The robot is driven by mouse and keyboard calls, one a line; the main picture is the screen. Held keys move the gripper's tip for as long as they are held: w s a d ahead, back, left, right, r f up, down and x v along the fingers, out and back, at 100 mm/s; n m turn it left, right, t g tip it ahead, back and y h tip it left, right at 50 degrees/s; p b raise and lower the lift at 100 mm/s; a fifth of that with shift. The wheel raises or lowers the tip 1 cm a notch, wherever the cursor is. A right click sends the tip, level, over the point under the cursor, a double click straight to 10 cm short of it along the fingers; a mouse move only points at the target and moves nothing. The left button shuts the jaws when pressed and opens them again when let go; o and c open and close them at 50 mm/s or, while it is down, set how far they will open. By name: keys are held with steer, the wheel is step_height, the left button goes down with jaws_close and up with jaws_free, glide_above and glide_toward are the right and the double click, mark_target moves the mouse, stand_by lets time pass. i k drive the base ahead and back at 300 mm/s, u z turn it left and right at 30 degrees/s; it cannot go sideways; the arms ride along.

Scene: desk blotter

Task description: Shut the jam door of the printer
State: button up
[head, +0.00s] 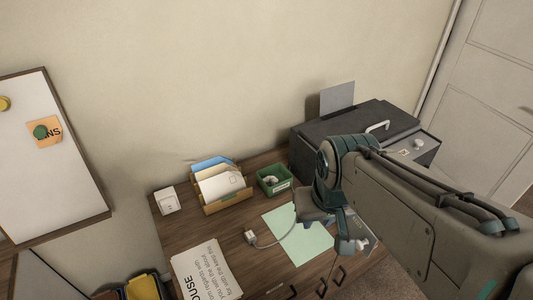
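The dark grey printer (325,130) stands at the back right of the desk, with a sheet of paper upright behind it. A white handle (378,126) sits on its dark top panel. A lower grey part with a pale knob (418,144) shows at its right side. I cannot tell which panel is the jam door or how far it stands open. My arm covers much of the printer's front. My gripper (352,246) is in front of the printer, over the desk's right front side, apart from the handle. Its fingers are too small and partly hidden to read.
On the desk (185,235) are a card holder (228,200), a green box (274,180), a white box (167,200), a green sheet (285,240), a plug with cable (251,237) and a printed page (205,270). A whiteboard (50,150) hangs left; a door (490,90) stands right.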

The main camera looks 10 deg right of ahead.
mark_target(366, 241)
steer(key=k, duration=1)
steer(key=u, duration=0.85)
steer(key=i, duration=0.85)
steer(key=z, duration=1.9)
